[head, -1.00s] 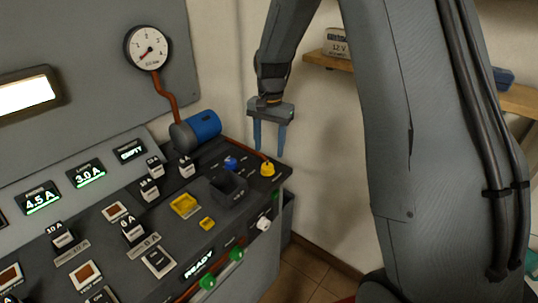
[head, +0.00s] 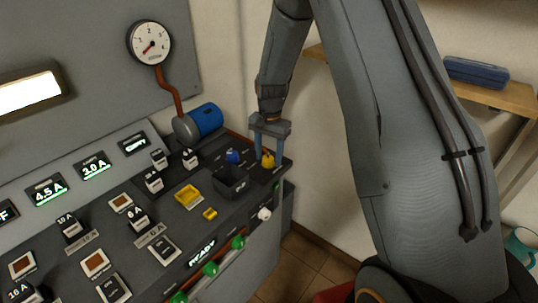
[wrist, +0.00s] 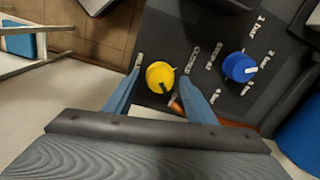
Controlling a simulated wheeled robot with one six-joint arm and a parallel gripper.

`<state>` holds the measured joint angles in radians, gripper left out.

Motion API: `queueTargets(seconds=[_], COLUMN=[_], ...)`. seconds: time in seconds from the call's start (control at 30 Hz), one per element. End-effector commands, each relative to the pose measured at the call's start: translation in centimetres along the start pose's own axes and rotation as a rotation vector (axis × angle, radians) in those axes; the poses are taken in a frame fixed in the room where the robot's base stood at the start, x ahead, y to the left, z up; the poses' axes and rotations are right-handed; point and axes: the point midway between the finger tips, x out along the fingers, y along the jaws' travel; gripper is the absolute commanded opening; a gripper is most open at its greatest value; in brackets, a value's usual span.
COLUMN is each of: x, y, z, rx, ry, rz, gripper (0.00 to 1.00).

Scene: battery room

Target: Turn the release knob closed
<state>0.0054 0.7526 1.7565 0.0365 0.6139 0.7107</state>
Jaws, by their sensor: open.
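The yellow knob (head: 268,160), the likely release knob, sits at the far right corner of the dark console. In the wrist view the yellow knob (wrist: 160,76) has a dark pointer mark near its lower edge and small labels beside it, which I cannot read surely. My gripper (head: 269,154) points down over it, open, with one blue finger on each side of the knob. The wrist view also shows my gripper (wrist: 160,82) straddling the knob, with gaps visible on both sides. The knob is not gripped.
A blue knob (wrist: 240,67) with bar markings is close to the right in the wrist view. A black open box (head: 231,182) and a blue cylinder (head: 205,120) stand nearby on the console. A gauge (head: 150,43) is on the panel. Floor (head: 305,260) lies beyond the console edge.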

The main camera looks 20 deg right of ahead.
Motion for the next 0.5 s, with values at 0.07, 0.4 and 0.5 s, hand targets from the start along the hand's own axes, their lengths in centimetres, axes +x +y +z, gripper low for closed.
queueTargets(seconds=[0.07, 0.4, 0.5], x=[-0.02, -0.04, -0.04], y=[-0.01, -0.01, -0.01], z=[0.0, 0.0, -0.01], rx=[0.0, -0.002, -0.011], ry=[0.0, 0.0, 0.0], rz=[0.0, 0.0, 0.0], gripper=[0.49, 0.09, 0.09])
